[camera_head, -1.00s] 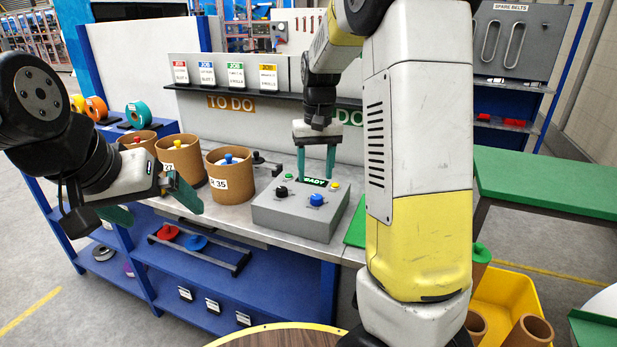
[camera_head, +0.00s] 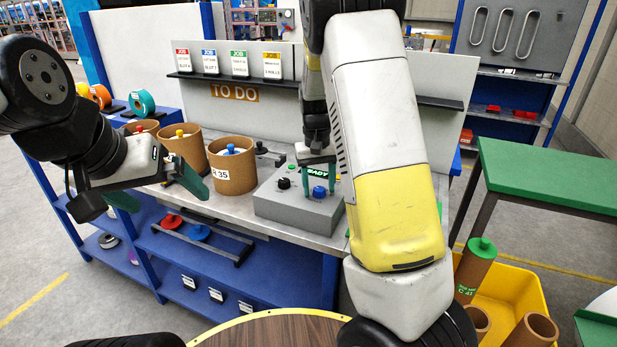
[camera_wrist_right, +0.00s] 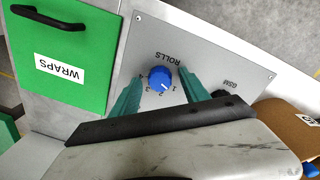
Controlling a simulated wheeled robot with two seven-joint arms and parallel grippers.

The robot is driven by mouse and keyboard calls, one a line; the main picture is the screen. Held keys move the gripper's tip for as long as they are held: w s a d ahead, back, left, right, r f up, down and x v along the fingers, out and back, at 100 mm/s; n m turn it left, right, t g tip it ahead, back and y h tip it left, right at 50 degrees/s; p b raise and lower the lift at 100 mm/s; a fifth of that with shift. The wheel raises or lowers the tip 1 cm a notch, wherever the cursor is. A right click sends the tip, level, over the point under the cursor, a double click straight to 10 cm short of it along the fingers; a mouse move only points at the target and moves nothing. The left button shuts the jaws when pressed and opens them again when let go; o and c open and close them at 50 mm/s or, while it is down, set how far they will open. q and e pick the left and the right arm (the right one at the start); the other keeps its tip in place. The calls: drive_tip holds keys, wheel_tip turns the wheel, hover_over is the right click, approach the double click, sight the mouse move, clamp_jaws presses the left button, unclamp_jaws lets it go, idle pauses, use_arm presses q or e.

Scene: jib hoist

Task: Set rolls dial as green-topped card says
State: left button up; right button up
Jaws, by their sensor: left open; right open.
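The rolls dial is a blue knob (camera_head: 319,192) on the grey control box (camera_head: 275,208). In the right wrist view the knob (camera_wrist_right: 160,77) sits by the ROLLS label, with small numbers around it; its pointer setting is not clear. My right gripper (camera_head: 319,181) is open, pointing down, with one finger on each side of the knob; I cannot tell if they touch it. The green-topped card (camera_head: 239,64) stands on the shelf above TO DO; its small print is not legible. My left gripper (camera_head: 160,192) is open and empty, left of the box.
A black GSM knob (camera_wrist_right: 222,93) is beside the dial. A green WRAPS panel (camera_wrist_right: 62,55) with a black handle adjoins the box. Brown tubs (camera_head: 232,172) stand left of the box. A yellow bin (camera_head: 510,295) with tubes is at right.

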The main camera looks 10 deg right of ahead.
clamp_jaws()
drive_tip(key=shift+m, duration=0.5)
drive_tip(key=m, duration=0.3)
drive_tip(key=shift+m, duration=0.4)
drive_tip(key=m, duration=0.9)
drive_tip(key=shift+g, duration=0.3)
drive_tip(key=shift+w+m+y, duration=0.1)
drive_tip(key=shift+m+y, duration=0.2)
drive_tip(key=shift+m, duration=1.6)
